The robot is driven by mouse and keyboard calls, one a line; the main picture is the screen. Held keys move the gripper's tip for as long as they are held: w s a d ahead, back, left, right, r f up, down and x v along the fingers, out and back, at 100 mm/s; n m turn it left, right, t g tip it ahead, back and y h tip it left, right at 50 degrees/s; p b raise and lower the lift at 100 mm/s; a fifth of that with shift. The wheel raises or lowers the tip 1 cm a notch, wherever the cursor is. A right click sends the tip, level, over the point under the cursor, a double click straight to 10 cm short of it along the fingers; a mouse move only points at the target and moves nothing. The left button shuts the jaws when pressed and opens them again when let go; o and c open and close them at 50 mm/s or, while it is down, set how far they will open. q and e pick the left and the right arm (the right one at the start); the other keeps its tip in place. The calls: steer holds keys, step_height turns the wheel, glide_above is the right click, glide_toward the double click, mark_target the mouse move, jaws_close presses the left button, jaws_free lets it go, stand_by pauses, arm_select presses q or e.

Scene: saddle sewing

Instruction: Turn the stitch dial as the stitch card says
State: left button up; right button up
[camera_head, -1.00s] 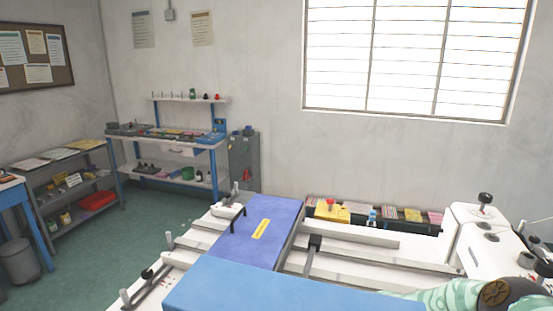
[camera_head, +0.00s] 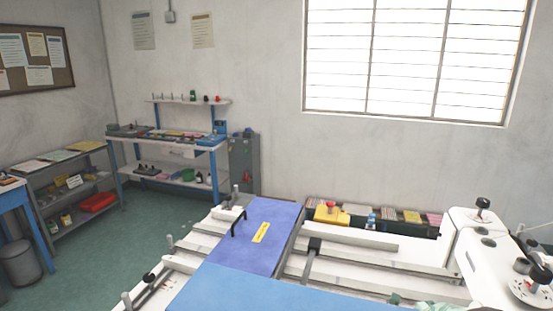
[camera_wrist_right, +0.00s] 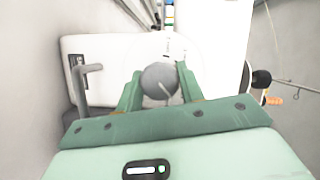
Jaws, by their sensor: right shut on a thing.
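In the right wrist view a round grey dial knob (camera_wrist_right: 160,80) with a pale pointer line sits between the two green fingers of my right gripper (camera_wrist_right: 160,88). The gripper is shut on this knob. The knob sits by a white machine panel (camera_wrist_right: 110,50); any scale around it is too washed out to read. In the head view only a sliver of my right arm shows at the bottom edge, and the right gripper is out of that picture. My left gripper is in neither view. I cannot pick out a readable stitch card.
A grey bent lever (camera_wrist_right: 88,85) stands left of the gripper; a black knob (camera_wrist_right: 261,78) is to its right. In the head view the white machine (camera_head: 485,245) stands at the right, beside a blue-topped bench (camera_head: 260,290). Shelves (camera_head: 75,185) and a pinboard (camera_head: 35,60) are at the left.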

steer(key=shift+f+m+h+p, duration=0.1)
steer(key=shift+m+h+p, duration=0.2)
steer(key=shift+m+p, duration=0.3)
steer(key=o, duration=1)
steer(key=shift+o, duration=0.2)
steer(key=shift+a, duration=0.1)
